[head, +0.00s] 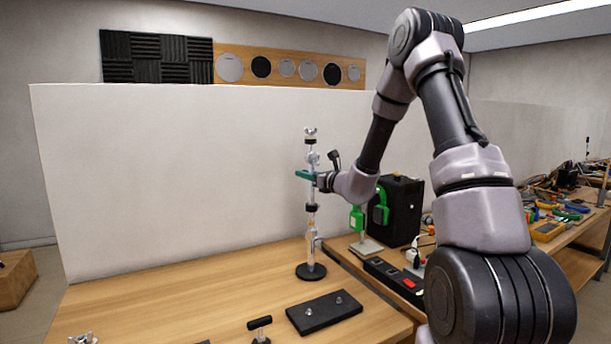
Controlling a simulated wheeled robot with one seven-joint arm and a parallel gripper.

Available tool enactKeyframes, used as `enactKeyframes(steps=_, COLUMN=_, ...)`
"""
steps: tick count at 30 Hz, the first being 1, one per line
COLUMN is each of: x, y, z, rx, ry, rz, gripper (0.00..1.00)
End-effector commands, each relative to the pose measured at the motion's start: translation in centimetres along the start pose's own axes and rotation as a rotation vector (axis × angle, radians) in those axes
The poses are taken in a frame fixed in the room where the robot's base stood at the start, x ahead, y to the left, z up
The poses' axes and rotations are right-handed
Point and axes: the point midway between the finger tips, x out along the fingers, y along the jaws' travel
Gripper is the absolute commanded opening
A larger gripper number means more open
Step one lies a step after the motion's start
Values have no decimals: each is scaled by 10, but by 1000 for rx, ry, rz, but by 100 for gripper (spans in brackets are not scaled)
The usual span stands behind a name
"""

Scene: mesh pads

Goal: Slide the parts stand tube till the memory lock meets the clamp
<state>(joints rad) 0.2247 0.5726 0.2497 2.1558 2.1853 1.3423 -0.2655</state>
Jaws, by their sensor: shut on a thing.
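The parts stand is a silvery upright tube (311,222) on a round black base (311,271), standing on the wooden table. My gripper (309,175) reaches in from the right and is shut on the upper part of the tube, with a green piece showing at its fingers. A black collar (311,207) sits around the tube below my gripper. A metal clamp-like fitting (317,241) sits lower down, visibly apart from the collar. Which of these is the memory lock is too small to tell. A wing-shaped metal fitting (310,133) tops the tube.
A black plate with two knobs (323,312) and a black T-handle (260,325) lie in front of the stand. A black box (399,210), green devices (357,219) and a power strip (393,280) stand to the right.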

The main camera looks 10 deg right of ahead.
Motion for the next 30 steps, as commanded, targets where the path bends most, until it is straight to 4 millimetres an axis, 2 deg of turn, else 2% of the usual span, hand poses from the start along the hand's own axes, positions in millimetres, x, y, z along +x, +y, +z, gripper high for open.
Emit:
enactKeyframes(steps=5, x=0, y=0, z=-3, rx=1, ry=1, rz=0, gripper=0)
enactKeyframes(steps=12, x=0, y=0, z=-48, rx=4, ry=5, rz=1, gripper=0)
enactKeyframes(steps=15, x=0, y=0, z=-62, rx=3, ry=3, rz=0, gripper=0)
enactKeyframes(steps=26, x=0, y=0, z=-68, rx=0, ry=3, rz=0, gripper=0)
enactKeyframes(steps=27, x=-1, y=0, z=-68, rx=0, ry=4, rz=0, gripper=37)
enactKeyframes(steps=28, x=-1, y=0, z=-68, rx=0, ry=4, rz=0, gripper=49)
enactKeyframes(steps=29, x=-1, y=0, z=-68, rx=1, ry=4, rz=0, gripper=56)
enactKeyframes(steps=30, x=0, y=0, z=-67, rx=0, ry=3, rz=0, gripper=56)
